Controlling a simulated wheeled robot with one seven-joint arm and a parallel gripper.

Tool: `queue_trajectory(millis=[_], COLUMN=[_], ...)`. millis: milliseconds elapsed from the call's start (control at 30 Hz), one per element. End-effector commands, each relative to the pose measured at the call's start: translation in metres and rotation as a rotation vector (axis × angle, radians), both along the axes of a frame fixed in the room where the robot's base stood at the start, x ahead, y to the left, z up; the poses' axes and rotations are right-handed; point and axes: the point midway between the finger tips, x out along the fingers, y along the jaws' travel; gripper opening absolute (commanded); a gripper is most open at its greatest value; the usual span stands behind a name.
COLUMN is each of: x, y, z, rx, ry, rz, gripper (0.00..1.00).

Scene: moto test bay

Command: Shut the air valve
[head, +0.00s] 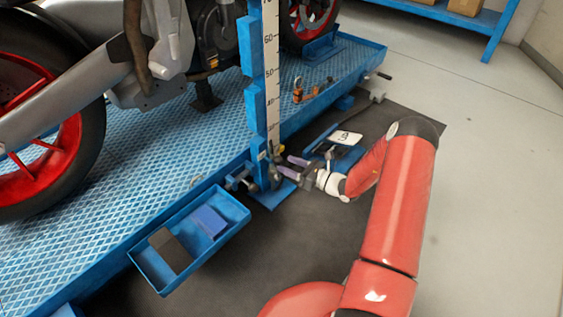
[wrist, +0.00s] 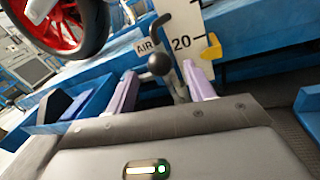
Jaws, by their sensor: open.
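My gripper (wrist: 160,68) is open, with one purple finger on each side of the knob. I see a gap on both sides, but cannot tell how far the knob is in depth. In the head view my gripper (head: 286,166) reaches toward the foot of the blue post with the measuring scale (head: 271,70). The valve is small and unclear there.
A yellow pointer (wrist: 211,48) sits by the scale's 20 mark. A blue tray (head: 152,267) holding dark and blue blocks stands left of my gripper. The blue lift platform (head: 140,165) carries a motorcycle. Orange-and-black items (head: 299,91) lie on it. Grey floor at right is clear.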

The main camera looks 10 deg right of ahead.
Motion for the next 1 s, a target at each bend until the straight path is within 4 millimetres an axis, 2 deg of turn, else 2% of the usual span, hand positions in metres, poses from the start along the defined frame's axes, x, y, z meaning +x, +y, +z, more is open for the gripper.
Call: queue_trajectory(millis=[200, 567, 900, 1000], x=[0.019, 0.024, 0.024, 0.024], y=[0.022, 0.026, 0.026, 0.026], z=[0.0, 0.0, 0.0, 0.0], rx=[-0.002, -0.001, -0.002, -0.002], ry=[-0.001, 0.0, -0.001, -0.001], rz=[0.003, 0.001, 0.001, 0.001], gripper=[0.53, 0.53, 0.1, 0.0])
